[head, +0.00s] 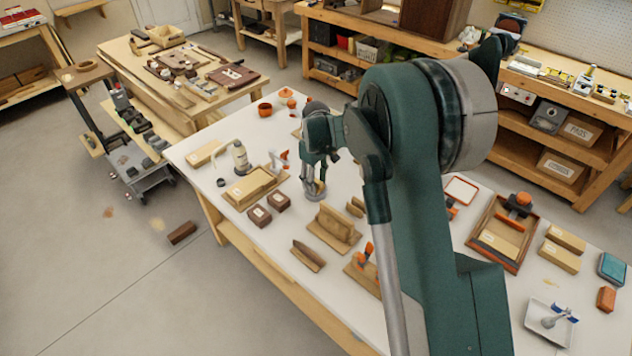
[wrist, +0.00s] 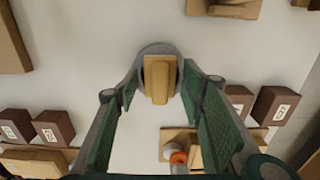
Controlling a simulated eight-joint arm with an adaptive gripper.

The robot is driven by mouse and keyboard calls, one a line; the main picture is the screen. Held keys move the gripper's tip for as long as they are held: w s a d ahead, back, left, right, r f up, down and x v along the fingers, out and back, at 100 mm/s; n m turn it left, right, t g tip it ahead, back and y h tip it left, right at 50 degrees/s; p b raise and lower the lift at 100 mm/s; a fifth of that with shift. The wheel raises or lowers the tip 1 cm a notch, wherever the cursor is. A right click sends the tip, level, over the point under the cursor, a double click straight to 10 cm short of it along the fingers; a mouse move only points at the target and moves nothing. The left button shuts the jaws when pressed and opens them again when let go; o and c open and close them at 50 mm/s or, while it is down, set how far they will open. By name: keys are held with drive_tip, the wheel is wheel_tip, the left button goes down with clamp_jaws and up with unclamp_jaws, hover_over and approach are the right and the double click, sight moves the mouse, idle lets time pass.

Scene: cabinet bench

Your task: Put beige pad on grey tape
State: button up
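The beige pad (wrist: 160,80) lies over the round grey tape (wrist: 145,50) in the wrist view, covering its middle; its near end extends past the tape's near edge. In the head view the grey tape (head: 315,194) is on the white bench directly below my gripper (head: 316,176), with the beige pad partly hidden by the fingers. My gripper also shows in the wrist view (wrist: 160,82), with its green fingers spread on either side of the pad. Gaps show between the pad and both fingers. I cannot tell the exact fingertip height.
Dark brown labelled blocks (head: 260,215) and a wooden tray (head: 253,187) are to the left. A wooden stand (head: 334,229) is close in front. Bare bench surrounds the tape.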

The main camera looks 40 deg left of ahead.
sight(316, 180)
drive_tip(key=shift+r, duration=0.1)
idle(0.3)
wheel_tip(316, 180, up, 12)
drive_tip(key=p, duration=0.1)
idle(0.6)
idle(0.5)
drive_tip(key=shift+r, duration=0.1)
idle(0.4)
